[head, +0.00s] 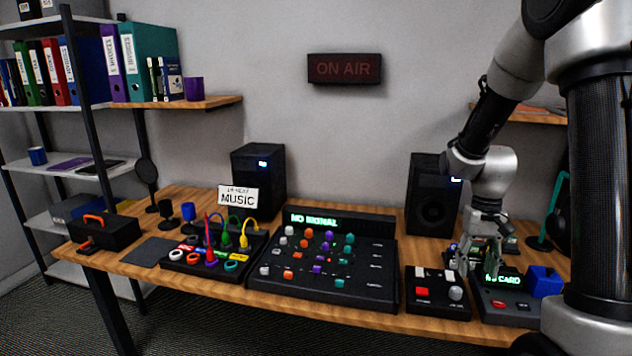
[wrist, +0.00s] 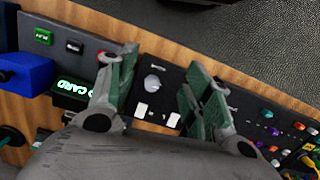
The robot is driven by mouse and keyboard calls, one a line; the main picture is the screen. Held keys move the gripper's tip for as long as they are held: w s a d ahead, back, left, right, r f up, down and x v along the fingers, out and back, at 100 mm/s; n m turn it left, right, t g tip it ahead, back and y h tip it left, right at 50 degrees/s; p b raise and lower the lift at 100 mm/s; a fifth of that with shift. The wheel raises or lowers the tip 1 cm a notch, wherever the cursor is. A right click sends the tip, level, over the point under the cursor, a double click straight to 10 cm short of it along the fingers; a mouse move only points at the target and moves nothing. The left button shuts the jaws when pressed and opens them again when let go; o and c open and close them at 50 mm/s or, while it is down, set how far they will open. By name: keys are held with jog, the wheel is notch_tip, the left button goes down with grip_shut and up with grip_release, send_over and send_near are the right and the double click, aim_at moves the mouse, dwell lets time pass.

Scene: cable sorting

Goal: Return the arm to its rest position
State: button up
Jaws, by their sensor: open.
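My gripper (head: 480,258) is at the right of the table in the head view, above the gap between the small black box with a red button (head: 437,291) and the device with a green lit display (head: 505,283). In the wrist view my gripper (wrist: 155,90) has its two fingers spread apart with nothing between them. The small black box (wrist: 160,87), with its white switches and round knob, shows beneath and between the fingers. My arm (head: 490,115) reaches down from the upper right of the head view.
A mixer (head: 322,290) with coloured knobs stands mid-table. A cable board (head: 212,268) with a MUSIC sign (head: 238,197) is left of it. Two speakers (head: 259,180) stand behind. A blue block (head: 544,281) sits at the right. Free air lies above the table's middle.

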jog(key=s+a+r+n+t, duration=0.1)
jog(key=s+a+r+t, duration=0.1)
jog(key=s+r, duration=0.7)
jog(key=s+a+r+n+t, duration=0.1)
jog(key=s+r+t, duration=0.3)
jog(key=s+r, duration=0.4)
notch_tip(320, 180, up, 2)
jog(key=shift+s+a+r, duration=0.15)
jog(key=shift+s+a, duration=0.2)
jog(key=shift+a, duration=0.35)
